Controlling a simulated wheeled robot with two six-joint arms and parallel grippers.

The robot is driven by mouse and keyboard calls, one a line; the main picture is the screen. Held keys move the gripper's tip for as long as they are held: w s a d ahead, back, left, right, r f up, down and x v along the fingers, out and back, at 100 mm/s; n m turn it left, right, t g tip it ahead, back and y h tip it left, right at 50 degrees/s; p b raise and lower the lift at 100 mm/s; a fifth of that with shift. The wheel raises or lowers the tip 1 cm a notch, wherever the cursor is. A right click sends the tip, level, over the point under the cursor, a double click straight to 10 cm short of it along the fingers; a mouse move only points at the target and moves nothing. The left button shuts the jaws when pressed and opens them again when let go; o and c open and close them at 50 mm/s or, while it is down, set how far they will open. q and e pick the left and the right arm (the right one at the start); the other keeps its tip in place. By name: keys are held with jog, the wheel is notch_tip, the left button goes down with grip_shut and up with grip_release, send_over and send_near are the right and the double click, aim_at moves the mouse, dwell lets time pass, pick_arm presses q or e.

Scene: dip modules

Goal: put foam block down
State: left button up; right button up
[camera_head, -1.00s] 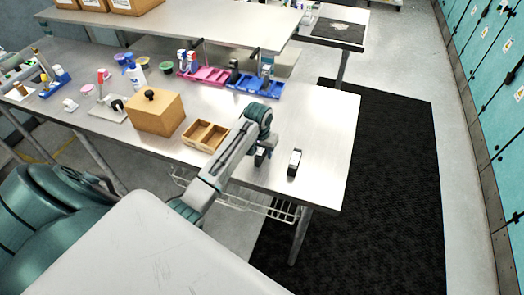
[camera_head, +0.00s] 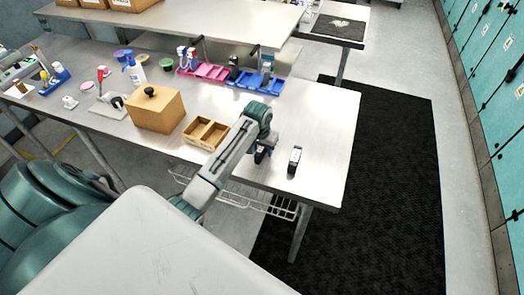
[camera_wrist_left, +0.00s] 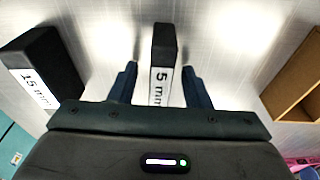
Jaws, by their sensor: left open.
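A dark block labelled 5 mm (camera_wrist_left: 161,70) stands between the spread fingers of my left gripper (camera_wrist_left: 158,85) in the left wrist view, with gaps on both sides. A second dark block, labelled 15 mm (camera_wrist_left: 45,70), is at the left of that view. It also shows in the head view (camera_head: 295,159), on the table to the right of my left gripper (camera_head: 261,156). My left gripper is open, low over the table. In the head view the arm hides most of the 5 mm block. The labels do not say which block is foam.
An open wooden tray (camera_head: 205,134) lies left of my gripper; its edge shows in the wrist view (camera_wrist_left: 296,80). A wooden box with a black knob (camera_head: 157,110) stands further left. Pink (camera_head: 203,71) and blue bins (camera_head: 254,84) line the back. The table's right end (camera_head: 325,135) is clear.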

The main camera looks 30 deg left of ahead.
pick_arm(q)
grip_shut()
jog(key=shift+r, duration=0.1)
